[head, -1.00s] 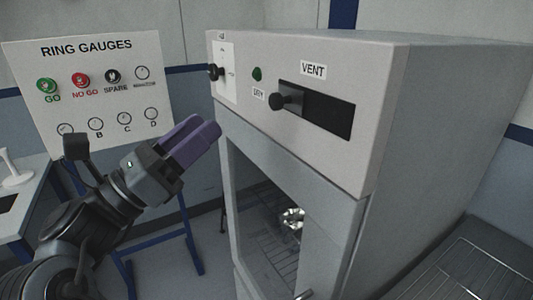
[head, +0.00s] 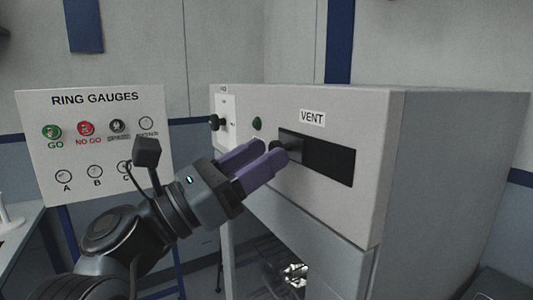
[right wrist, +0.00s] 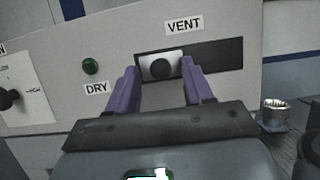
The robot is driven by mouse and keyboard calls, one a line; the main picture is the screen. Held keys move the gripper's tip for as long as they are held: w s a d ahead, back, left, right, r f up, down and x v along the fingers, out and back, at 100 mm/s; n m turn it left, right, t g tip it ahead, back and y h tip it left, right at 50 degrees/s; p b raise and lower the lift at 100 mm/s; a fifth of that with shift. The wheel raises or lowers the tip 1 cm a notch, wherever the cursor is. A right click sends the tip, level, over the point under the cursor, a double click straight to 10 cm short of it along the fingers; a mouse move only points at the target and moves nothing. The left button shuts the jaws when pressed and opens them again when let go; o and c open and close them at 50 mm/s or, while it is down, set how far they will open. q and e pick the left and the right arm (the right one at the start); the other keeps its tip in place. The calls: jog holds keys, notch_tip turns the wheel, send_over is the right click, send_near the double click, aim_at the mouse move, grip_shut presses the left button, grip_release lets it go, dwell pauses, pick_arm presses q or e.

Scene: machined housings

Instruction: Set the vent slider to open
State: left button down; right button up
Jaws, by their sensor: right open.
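The vent slider is a dark knob (head: 289,147) at the left end of a black slot (head: 328,162) under the VENT label (head: 312,118) on the grey cabinet front. In the right wrist view the knob (right wrist: 160,69) sits on a light plate at the left of the slot. My right gripper (head: 273,153) has purple fingers, open, with tips close to the knob. In the right wrist view the fingers (right wrist: 160,76) flank the knob left and right; I cannot tell whether they touch it. My left gripper is not in view.
Left of the slot are a green button (head: 257,124) above the DRY label (right wrist: 96,88) and a switch panel with a black knob (head: 215,122). A RING GAUGES board (head: 95,150) stands at the left. A shiny metal part (head: 295,273) shows in the cabinet's lower opening.

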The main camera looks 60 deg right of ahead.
jog(key=shift+x, duration=0.85)
grip_shut()
